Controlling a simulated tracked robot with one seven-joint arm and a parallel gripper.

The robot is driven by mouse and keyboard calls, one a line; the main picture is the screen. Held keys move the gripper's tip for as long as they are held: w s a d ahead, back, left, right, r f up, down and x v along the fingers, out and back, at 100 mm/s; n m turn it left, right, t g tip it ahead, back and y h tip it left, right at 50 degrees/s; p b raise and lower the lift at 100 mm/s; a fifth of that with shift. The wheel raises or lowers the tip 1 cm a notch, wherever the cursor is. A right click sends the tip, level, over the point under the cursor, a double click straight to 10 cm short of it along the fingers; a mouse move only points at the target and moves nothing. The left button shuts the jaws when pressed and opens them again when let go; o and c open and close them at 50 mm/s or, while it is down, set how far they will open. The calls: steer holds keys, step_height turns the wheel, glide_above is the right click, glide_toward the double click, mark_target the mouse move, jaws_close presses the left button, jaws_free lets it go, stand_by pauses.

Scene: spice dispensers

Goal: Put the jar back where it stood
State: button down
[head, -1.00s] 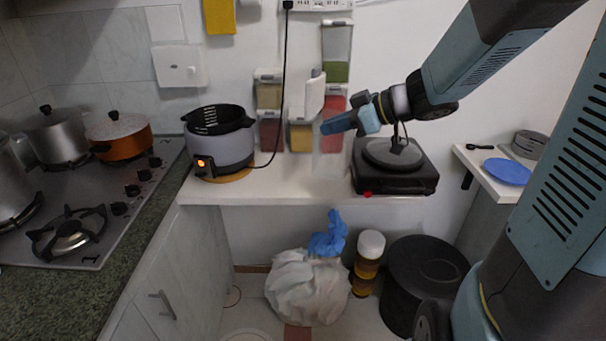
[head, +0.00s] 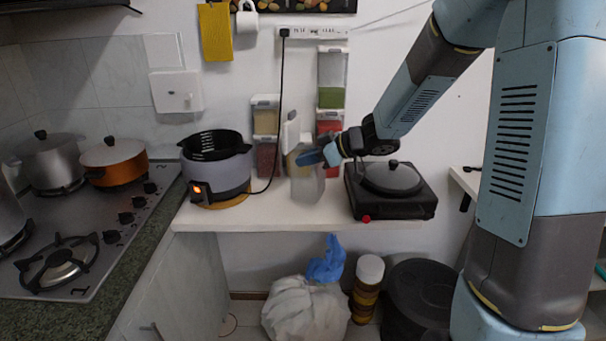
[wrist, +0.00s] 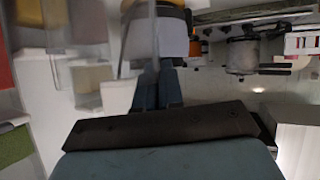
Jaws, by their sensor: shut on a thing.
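The jar (head: 305,188) is a pale, see-through container in front of the lower wall dispensers, above the white counter. My gripper (head: 309,158) reaches in from the right, and its blue fingers are shut on the jar. A white lid-like part (head: 290,131) stands up above it; I cannot tell whether it belongs to the jar. In the wrist view my fingers (wrist: 157,88) are close together, with a clear wall of the jar (wrist: 138,40) beside them, blurred. Spice dispensers hang around it: green (head: 331,96), yellow (head: 266,119) and red (head: 329,126).
A grey cooker (head: 216,172) stands left on the counter (head: 285,215), with a black cord running up the wall. A black hot plate with a lid (head: 391,190) stands right, under my arm. Pots stand on the stove at far left.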

mark_target(303, 173)
steer(key=shift+w+a+f, duration=0.15)
steer(key=shift+w+f, duration=0.2)
steer(key=shift+f, duration=0.6)
steer(key=shift+w+a+f, duration=0.1)
steer(key=shift+w+f, duration=0.2)
steer(key=shift+f, duration=0.6)
steer(key=shift+w+a+f, duration=0.15)
steer(key=shift+w+f, duration=0.2)
steer(key=shift+f, duration=0.6)
steer(key=c, duration=1.3)
jaws_free()
steer(key=shift+f, duration=0.1)
steer(key=shift+o, duration=0.2)
